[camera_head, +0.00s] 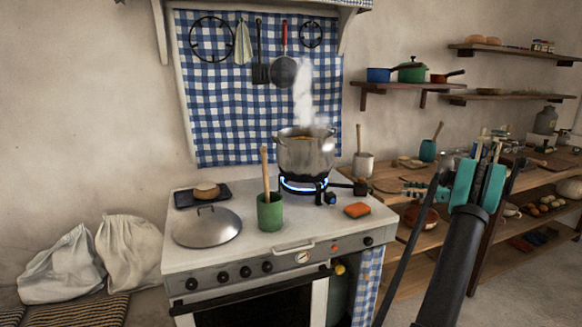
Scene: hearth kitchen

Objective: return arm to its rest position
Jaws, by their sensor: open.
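My arm rises from the lower right of the head view, with its black link upright in front of the wooden workbench. My gripper (487,148) is at the arm's upper end, with teal parts and dark fingers pointing up. It is open, and I see nothing held in it. It is to the right of the stove (290,262) and appears in front of the workbench (390,180), hiding part of it.
A steaming pot (305,155) stands on a lit blue burner. Wall shelves (405,86) hold pans. White sacks (130,250) lie left.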

